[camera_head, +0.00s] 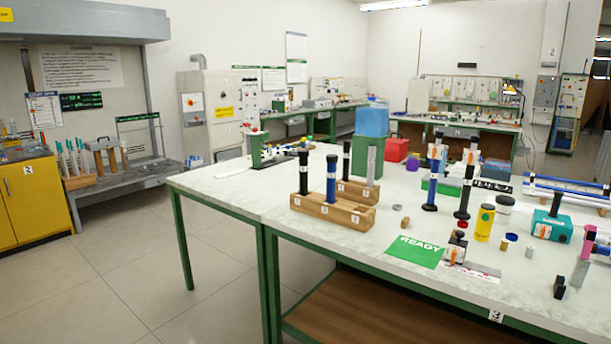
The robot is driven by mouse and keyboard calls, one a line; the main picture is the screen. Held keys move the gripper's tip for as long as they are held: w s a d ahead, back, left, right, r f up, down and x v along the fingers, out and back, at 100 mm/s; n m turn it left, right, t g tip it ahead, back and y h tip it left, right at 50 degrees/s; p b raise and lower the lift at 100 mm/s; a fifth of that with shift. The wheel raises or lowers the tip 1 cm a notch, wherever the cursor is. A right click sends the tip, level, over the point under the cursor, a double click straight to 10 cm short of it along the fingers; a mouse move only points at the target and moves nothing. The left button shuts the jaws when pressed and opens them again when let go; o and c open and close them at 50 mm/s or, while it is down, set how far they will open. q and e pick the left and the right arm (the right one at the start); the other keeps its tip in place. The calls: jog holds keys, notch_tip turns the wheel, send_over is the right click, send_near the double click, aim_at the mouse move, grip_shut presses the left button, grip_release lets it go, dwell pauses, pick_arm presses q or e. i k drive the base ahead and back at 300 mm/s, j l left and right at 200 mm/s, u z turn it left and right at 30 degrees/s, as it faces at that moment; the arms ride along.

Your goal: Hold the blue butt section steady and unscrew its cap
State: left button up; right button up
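A blue rod section (331,183) with a dark top stands upright in a wooden block (333,208) near the table's left front. A black rod (303,172) stands in the same block to its left. Whether the dark top of the blue section is a separate cap is too small to tell. Another dark blue upright piece (431,188) stands on the table further right, beside a black upright piece (464,192). I cannot tell which blue piece is the butt section. Neither of my grippers can be made out in this view.
A second wooden block (352,190) with a black rod stands just behind. A green READY mat (415,251) lies at the table's front. A yellow cylinder (484,222), a teal box (551,227) and small parts crowd the right. The table's left end is mostly clear.

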aim_at(331, 182)
jog(key=i+l+z, duration=0.15)
jog(key=z, duration=0.25)
jog(key=i+l+z, duration=0.1)
jog(key=i+z, duration=0.4)
jog(key=z, duration=0.25)
jog(key=u, duration=1.25)
jog(key=i+j+z, duration=0.25)
jog(key=j, duration=0.4)
jog(key=i, duration=0.1)
